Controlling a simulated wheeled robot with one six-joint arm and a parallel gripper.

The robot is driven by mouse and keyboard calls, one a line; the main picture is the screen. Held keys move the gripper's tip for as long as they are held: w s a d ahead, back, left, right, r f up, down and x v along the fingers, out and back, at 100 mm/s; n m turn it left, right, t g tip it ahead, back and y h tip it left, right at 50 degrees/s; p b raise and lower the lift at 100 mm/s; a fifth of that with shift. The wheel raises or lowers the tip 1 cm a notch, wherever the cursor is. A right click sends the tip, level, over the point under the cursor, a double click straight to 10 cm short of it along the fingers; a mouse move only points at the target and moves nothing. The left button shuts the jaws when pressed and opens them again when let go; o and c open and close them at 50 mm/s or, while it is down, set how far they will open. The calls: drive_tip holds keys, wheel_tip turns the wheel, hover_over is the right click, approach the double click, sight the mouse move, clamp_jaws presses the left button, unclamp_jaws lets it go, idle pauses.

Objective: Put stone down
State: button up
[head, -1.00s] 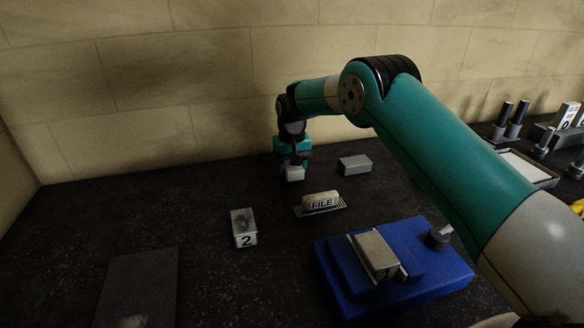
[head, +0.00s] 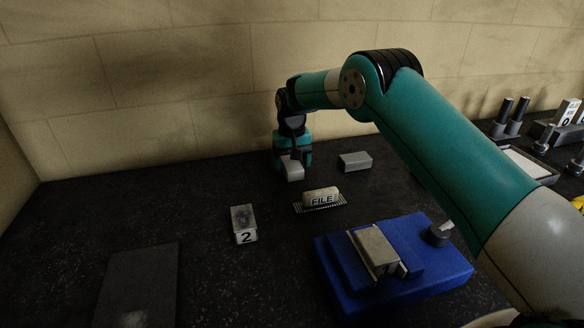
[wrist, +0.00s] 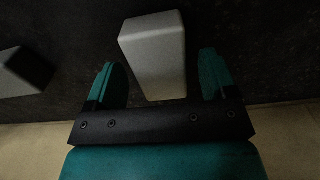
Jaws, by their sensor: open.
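A light grey stone block (head: 291,171) is at my gripper (head: 292,158), near the back wall. In the wrist view the stone (wrist: 153,55) lies between the two fingers of my gripper (wrist: 160,78), slightly turned, with dark gaps on both sides. The fingers are open. The stone appears to be on the dark bench top, but its underside is hidden. A second grey block (head: 355,161) lies to the right of my gripper; a grey block also shows at the left edge of the wrist view (wrist: 24,72).
A block marked FILE (head: 321,197) on a ridged plate and a block marked 2 (head: 243,224) lie in front. A blue base (head: 440,273) carries a metal block (head: 374,252). A dark flat plate (head: 140,285) is at front left.

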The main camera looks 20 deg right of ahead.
sight(292, 164)
drive_tip(key=s+a+r+n+b, duration=0.1)
drive_tip(key=s+r, duration=0.2)
drive_tip(key=r, duration=0.5)
drive_tip(key=s+a+r+n+b, duration=0.1)
drive_tip(key=s+r, duration=0.2)
drive_tip(key=r, duration=0.5)
drive_tip(key=s+a+n+y, duration=0.1)
drive_tip(key=s+n+y, duration=0.1)
drive_tip(key=s, duration=1.7)
drive_tip(key=s+a+n+y, duration=0.1)
drive_tip(key=s+n+y, duration=0.1)
drive_tip(key=s, duration=1.7)
drive_tip(key=shift+a+r+n, duration=0.3)
drive_tip(key=shift+r+n, duration=0.1)
drive_tip(key=shift+n, duration=0.1)
drive_tip(key=shift+o, duration=0.5)
drive_tip(key=shift+w, duration=0.15)
